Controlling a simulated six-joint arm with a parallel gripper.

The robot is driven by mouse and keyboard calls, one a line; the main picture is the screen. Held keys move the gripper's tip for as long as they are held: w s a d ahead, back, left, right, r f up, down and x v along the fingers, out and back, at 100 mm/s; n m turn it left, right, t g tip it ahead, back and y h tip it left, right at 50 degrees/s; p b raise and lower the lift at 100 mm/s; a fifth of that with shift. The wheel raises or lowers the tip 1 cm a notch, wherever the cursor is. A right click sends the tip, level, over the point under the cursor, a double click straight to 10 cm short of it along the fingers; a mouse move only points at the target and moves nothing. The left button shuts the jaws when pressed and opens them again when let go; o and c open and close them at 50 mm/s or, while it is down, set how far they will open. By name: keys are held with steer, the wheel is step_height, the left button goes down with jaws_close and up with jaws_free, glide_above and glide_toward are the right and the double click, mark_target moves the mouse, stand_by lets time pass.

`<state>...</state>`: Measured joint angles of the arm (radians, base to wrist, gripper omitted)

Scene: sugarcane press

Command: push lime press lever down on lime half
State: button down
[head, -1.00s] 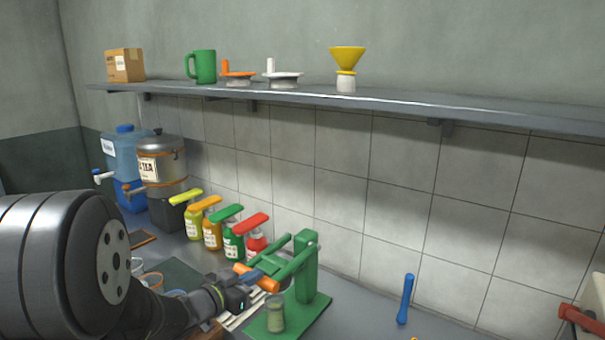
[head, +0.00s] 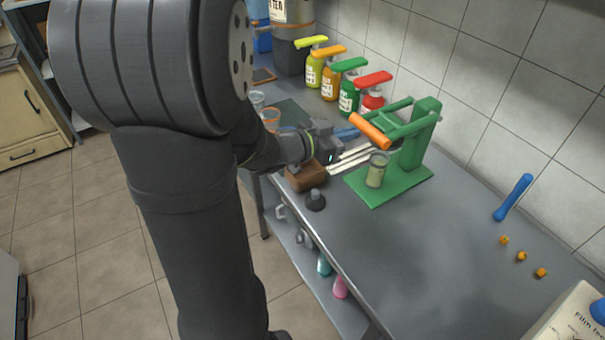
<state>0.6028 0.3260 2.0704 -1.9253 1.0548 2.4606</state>
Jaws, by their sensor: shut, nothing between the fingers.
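The green lime press (head: 410,140) stands on its green base plate on the counter. Its lever arms reach out from the post to an orange handle bar (head: 370,131), roughly level above the base. A clear cup (head: 377,170) with pale green contents stands on the base below the handle. The lime half cannot be made out. My gripper (head: 346,133) is shut and empty, just left of the orange handle.
Several pump bottles (head: 348,95) stand behind and left of the press. A brown block (head: 306,178) and a dark tamper-like tool (head: 315,200) lie near the front edge. A blue rod (head: 513,198) and small orange pieces (head: 521,256) lie right. The counter's right middle is clear.

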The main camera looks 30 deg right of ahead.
steer(key=a+f, duration=0.7)
steer(key=a, duration=0.5)
steer(key=d+r, duration=0.7)
steer(key=d, duration=0.5)
stand_by(0.5)
steer(key=a+f, duration=0.7)
steer(key=a, duration=0.5)
steer(key=d+r, duration=0.3)
steer(key=d, duration=0.5)
steer(key=d+r, duration=0.3)
steer(key=d, duration=0.6)
steer(key=shift+d+r, duration=0.25)
stand_by(0.6)
